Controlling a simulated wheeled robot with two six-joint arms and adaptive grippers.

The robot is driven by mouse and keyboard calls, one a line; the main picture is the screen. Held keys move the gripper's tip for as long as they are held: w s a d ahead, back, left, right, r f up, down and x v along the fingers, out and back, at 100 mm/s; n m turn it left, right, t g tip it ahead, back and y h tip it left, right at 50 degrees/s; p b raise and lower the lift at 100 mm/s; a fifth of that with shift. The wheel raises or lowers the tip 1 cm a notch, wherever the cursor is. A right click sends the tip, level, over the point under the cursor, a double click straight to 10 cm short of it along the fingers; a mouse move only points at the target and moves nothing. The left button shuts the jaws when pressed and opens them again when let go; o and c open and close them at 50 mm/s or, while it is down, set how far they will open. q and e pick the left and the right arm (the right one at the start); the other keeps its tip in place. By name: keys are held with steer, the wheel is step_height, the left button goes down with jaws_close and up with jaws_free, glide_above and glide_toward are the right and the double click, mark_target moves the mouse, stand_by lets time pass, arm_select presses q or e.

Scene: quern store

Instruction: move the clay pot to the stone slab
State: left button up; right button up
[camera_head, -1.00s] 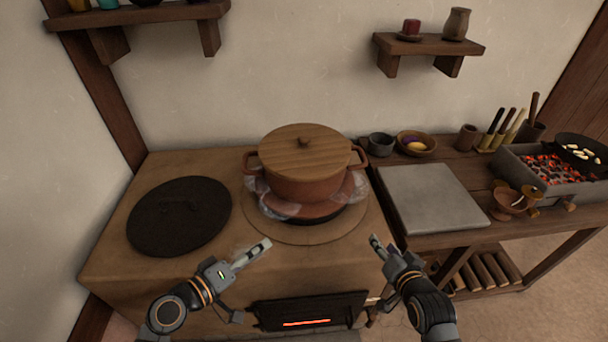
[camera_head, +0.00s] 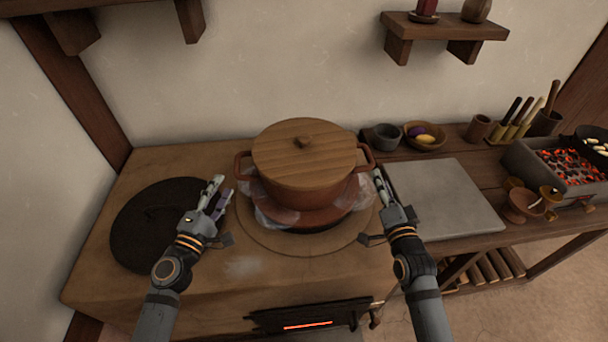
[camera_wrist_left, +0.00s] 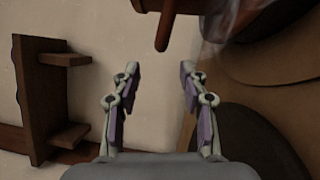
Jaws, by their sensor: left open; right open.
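The clay pot (camera_head: 302,188) is reddish brown with a flat wooden lid (camera_head: 304,152) and a loop handle on each side. It sits upright on a round burner of the clay stove, with pale steam or flames around its base. The grey stone slab (camera_head: 443,197) lies bare on the wooden bench to the right. My left gripper (camera_head: 217,192) is open and empty, left of the pot's left handle. In the left wrist view, the handle (camera_wrist_left: 163,28) shows beyond and between the open fingers. My right gripper (camera_head: 380,186) is open, close to the right handle; I cannot tell whether it touches.
A dark round lid (camera_head: 150,235) lies on the stove (camera_head: 270,275) at left. A small dark bowl (camera_head: 381,137) and a wooden bowl (camera_head: 430,146) stand behind the slab. A small clay vessel (camera_head: 525,203) and a coal brazier (camera_head: 535,160) stand right of it.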

mark_target(237, 162)
arm_select(q)
steer(key=x, duration=0.9)
steer(key=shift+w+d, duration=0.2)
steer(key=shift+w, duration=0.1)
arm_select(e)
steer(key=w, duration=0.9)
steer(key=shift+w+a, duration=0.25)
arm_select(q)
steer(key=shift+r, duration=0.1)
jaws_close()
arm_select(e)
jaws_close()
arm_select(q)
steer(key=shift+r, duration=0.1)
